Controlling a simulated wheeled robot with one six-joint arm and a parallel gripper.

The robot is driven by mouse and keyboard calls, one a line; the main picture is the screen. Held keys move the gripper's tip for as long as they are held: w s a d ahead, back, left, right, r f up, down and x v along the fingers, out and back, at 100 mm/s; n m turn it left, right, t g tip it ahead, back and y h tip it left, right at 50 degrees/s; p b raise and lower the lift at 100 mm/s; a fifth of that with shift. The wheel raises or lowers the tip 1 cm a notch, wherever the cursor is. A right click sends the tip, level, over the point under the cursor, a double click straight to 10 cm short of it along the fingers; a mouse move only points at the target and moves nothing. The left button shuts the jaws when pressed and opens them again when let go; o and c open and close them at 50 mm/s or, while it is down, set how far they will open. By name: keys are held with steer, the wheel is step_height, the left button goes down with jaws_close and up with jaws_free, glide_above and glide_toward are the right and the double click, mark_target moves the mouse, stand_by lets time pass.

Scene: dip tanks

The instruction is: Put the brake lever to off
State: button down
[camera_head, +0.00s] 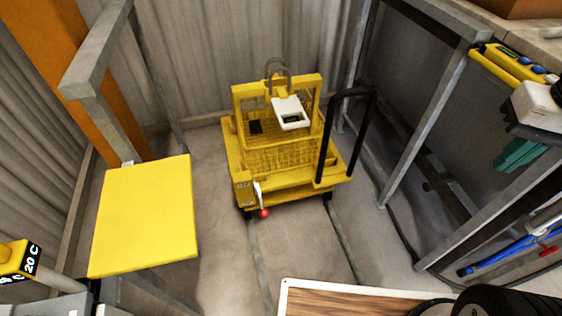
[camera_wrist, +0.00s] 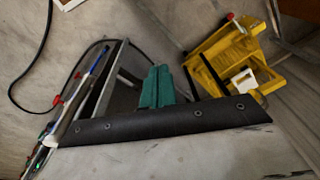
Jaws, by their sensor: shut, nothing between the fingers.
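The brake lever (camera_head: 259,195) is a white handle with a red ball at its end. It is on the front left corner of a yellow wheeled cart (camera_head: 300,180), and its red end hangs low, near the floor. The label beside it is too small to read. In the wrist view the cart (camera_wrist: 205,48) is at the upper right, with the red ball (camera_wrist: 230,17) at its top. My gripper (camera_head: 516,156), with teal fingers, is at the right of the head view, well apart from the cart. It is shut and empty, and also shows in the wrist view (camera_wrist: 157,88).
A yellow panel (camera_head: 145,215) stands left of the cart. A grey metal frame (camera_head: 428,125) and a blue bar (camera_head: 500,255) are at the right. A wood-topped surface (camera_head: 345,300) is in front. The floor (camera_head: 300,240) before the cart is clear, with rails.

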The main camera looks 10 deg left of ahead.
steer(key=w+a+f+g+y, duration=0.2)
steer(key=w+a+f+g, duration=0.1)
steer(key=w+a+f, duration=0.5)
steer(key=w+a+f+g+y, duration=0.35)
steer(key=a+f, duration=0.25)
steer(key=f, duration=0.5)
steer(key=w+a+f+g+y, duration=0.2)
steer(key=w+a+f, duration=0.5)
steer(key=f, duration=0.2)
steer(key=w+a+f+m+t+y, duration=0.1)
steer(key=w+a+f+m+y, duration=0.15)
steer(key=f, duration=0.85)
steer(key=w+a+f+m+t+y, duration=0.15)
steer(key=a+f, duration=0.25)
steer(key=f, duration=0.8)
steer(key=w+a+f+m+t+y, duration=0.15)
steer(key=a+f, duration=0.25)
steer(key=f, duration=0.7)
steer(key=w+f+t, duration=0.5)
steer(key=f+t, duration=0.1)
steer(key=f, duration=0.2)
steer(key=shift+y, duration=0.4)
steer(key=shift+f, duration=0.15)
